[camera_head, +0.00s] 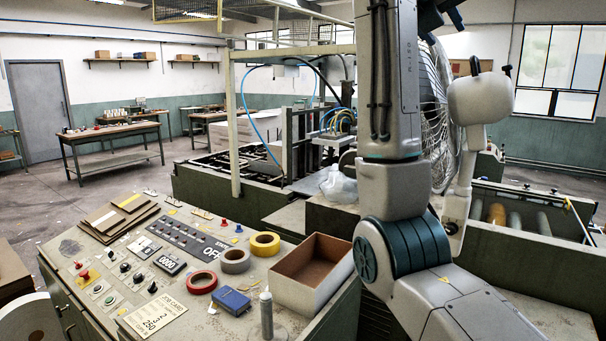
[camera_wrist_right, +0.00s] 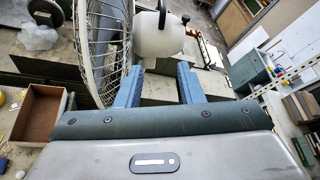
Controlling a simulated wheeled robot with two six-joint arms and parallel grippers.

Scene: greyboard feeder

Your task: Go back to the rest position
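My right arm rises through the right half of the head view, and its gripper (camera_head: 440,14) is partly cut off by the top edge. In the right wrist view the two blue fingers of this gripper (camera_wrist_right: 158,88) stand apart with nothing between them. My left gripper is in neither view.
A wire fan cage (camera_head: 436,110) stands close behind my right arm. The control desk (camera_head: 215,325) holds tape rolls (camera_head: 265,243), a blue box (camera_head: 231,301), a spray can (camera_head: 266,314) and an open cardboard box (camera_head: 313,273). A plastic bag (camera_head: 338,186) lies behind the box.

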